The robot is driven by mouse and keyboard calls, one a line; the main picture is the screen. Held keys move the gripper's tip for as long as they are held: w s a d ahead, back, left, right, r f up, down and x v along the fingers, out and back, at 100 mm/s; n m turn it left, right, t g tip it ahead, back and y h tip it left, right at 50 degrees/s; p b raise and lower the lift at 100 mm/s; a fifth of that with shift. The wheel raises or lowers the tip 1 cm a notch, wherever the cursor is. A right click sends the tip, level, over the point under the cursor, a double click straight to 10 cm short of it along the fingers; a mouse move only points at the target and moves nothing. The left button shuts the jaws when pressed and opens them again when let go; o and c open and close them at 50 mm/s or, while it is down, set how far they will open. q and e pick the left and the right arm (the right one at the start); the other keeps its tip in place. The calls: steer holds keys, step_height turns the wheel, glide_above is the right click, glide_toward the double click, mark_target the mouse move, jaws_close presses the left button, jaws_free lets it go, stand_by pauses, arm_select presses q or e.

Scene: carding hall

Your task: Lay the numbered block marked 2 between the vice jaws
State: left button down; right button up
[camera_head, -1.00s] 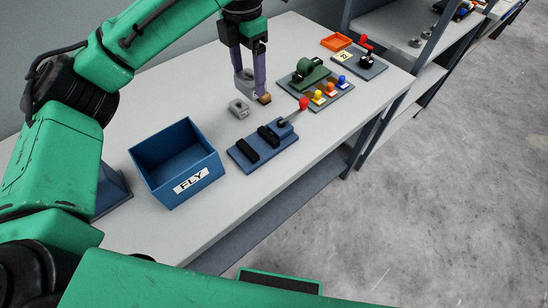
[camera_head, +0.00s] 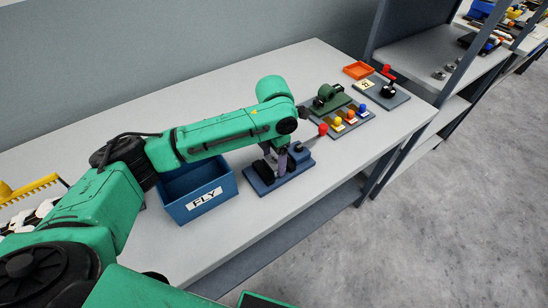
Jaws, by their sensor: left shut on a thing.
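My right gripper is not in view.
A blue bin marked FLY (camera_head: 205,201) stands left of the vice, partly under my left arm. To the right are a green device (camera_head: 330,97), a board of coloured knobs (camera_head: 350,121), an orange tray (camera_head: 358,70) and a joystick plate (camera_head: 388,92). The back of the table is clear.

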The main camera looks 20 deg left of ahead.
mark_target(274, 162)
arm_select(q)
steer(key=shift+r, duration=0.1)
jaws_free()
steer(key=shift+s, duration=0.1)
step_height(274, 162, up, 12)
steer(key=b, duration=0.1)
steer(key=shift+b, duration=0.3)
